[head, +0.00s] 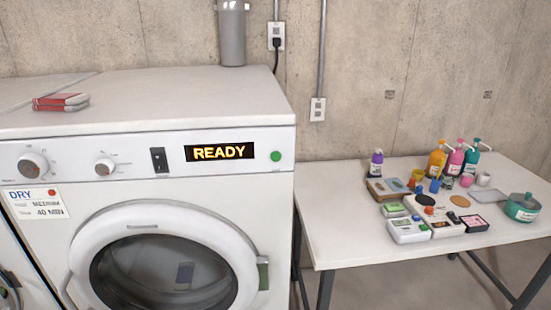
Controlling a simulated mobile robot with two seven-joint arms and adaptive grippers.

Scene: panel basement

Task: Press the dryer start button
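The white dryer (120,210) stands at the left in the head view, facing me. A round green button (275,156) sits at the right end of its panel. Left of it, a black display (219,151) reads "READY" in yellow. A black rocker switch (159,160) and two round knobs, one in the middle (105,166) and one at the left (32,164), are further left. The round door (165,262) looks closed, with a dark window. Neither of my grippers shows in this view.
A card (37,202) reads "DRY", "MEDIUM" and "40 MIN". A white table (350,232) at the right holds several bottles, small boxes and a teal pot (522,207). The space before the panel is clear.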

